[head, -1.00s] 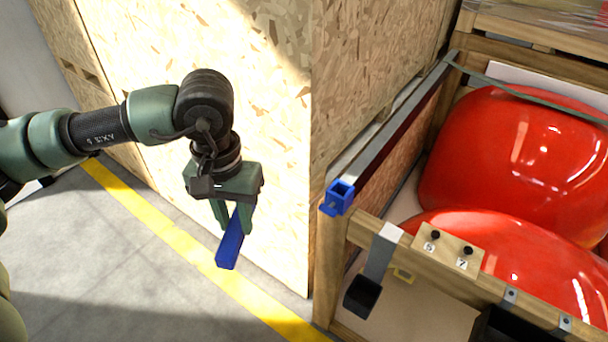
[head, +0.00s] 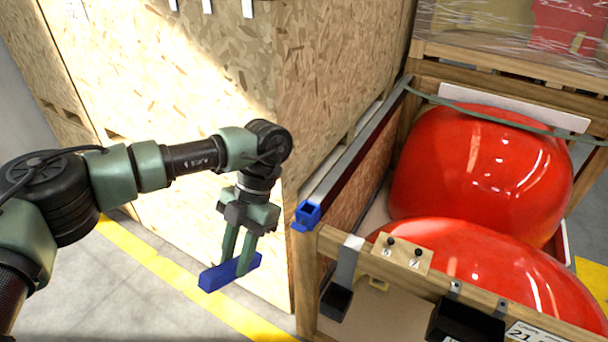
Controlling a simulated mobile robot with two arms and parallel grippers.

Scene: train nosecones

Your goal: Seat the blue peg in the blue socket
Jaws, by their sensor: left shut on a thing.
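The blue peg (head: 217,278) is a square-sided bar. My left gripper (head: 238,268) is shut on it, with its fingers pointing down. The peg lies roughly level across the fingers, its near end sticking out to the left and a short end to the right. The blue socket (head: 307,214) is a small square open-topped holder at the front left corner post of the wooden crate, to the right of and above the peg in the picture. Peg and socket are apart. My right gripper is out of view.
The wooden crate (head: 390,294) holds red nosecones (head: 484,160). Black holders (head: 336,301) hang on its front. A knobbed wooden block (head: 402,254) sits on its front rail. A tall chipboard box (head: 330,75) stands behind my left gripper. Floor with a yellow line (head: 152,260) is free at left.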

